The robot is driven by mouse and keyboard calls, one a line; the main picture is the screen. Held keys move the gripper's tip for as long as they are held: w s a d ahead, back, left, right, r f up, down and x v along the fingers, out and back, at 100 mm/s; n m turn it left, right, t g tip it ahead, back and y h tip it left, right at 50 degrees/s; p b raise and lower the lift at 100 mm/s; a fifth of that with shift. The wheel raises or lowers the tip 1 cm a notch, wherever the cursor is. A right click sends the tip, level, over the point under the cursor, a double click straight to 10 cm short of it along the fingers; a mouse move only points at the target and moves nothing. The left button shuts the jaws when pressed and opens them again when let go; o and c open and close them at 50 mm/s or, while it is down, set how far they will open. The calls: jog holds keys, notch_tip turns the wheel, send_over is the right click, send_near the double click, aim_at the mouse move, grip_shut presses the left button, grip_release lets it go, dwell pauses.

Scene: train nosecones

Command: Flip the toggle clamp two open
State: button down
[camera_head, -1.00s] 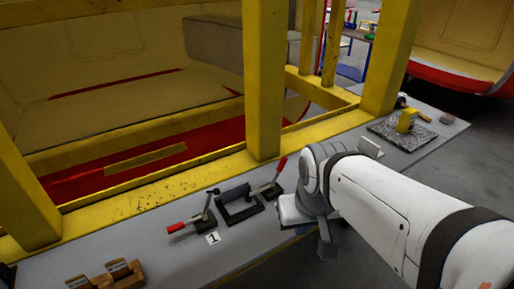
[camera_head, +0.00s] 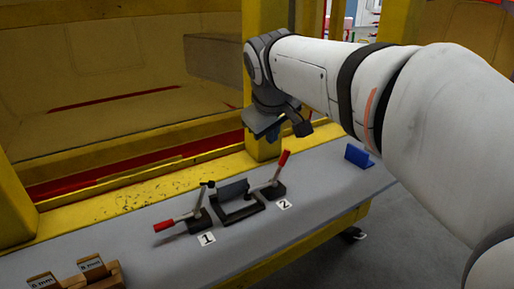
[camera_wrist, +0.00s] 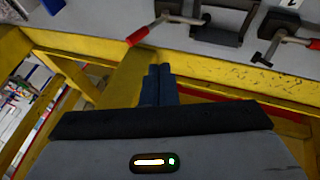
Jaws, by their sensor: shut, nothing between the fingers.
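Toggle clamp two (camera_head: 272,190) stands on the grey bench beside the label 2. Its red-tipped handle (camera_head: 284,158) stands up, leaning right. In the wrist view, where the scene is turned round, this red handle (camera_wrist: 138,36) lies ahead and left of the fingertips. My gripper (camera_wrist: 159,70) is shut and empty, and touches nothing that I can see. In the head view my gripper (camera_head: 273,136) hangs above and behind clamp two, in front of the yellow post; its fingers are partly hidden there. Toggle clamp one (camera_head: 198,218), by label 1, has its red handle lying low to the left.
A dark block (camera_head: 238,203) sits between the clamps. A wooden holder (camera_head: 95,272) is at the front left and a blue piece (camera_head: 357,156) at the right. The yellow post (camera_head: 262,65) and rail stand behind.

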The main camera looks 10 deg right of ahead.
jog(key=shift+w+r, duration=0.15)
jog(key=shift+w, duration=0.1)
send_near(281, 160)
notch_tip(281, 160, down, 4)
jog(key=a, duration=0.2)
jog(key=shift+w+d+f+b, duration=0.2)
jog(key=shift+w+d+f, duration=0.1)
jog(key=shift+w+d, duration=0.45)
jog(key=shift+w+d+f+b, duration=0.2)
jog(key=shift+w+d+f, duration=0.1)
jog(key=shift+w+d, duration=0.35)
jog(key=shift+a, duration=0.1)
jog(key=shift+w+a, duration=0.1)
jog(key=shift+a, duration=0.05)
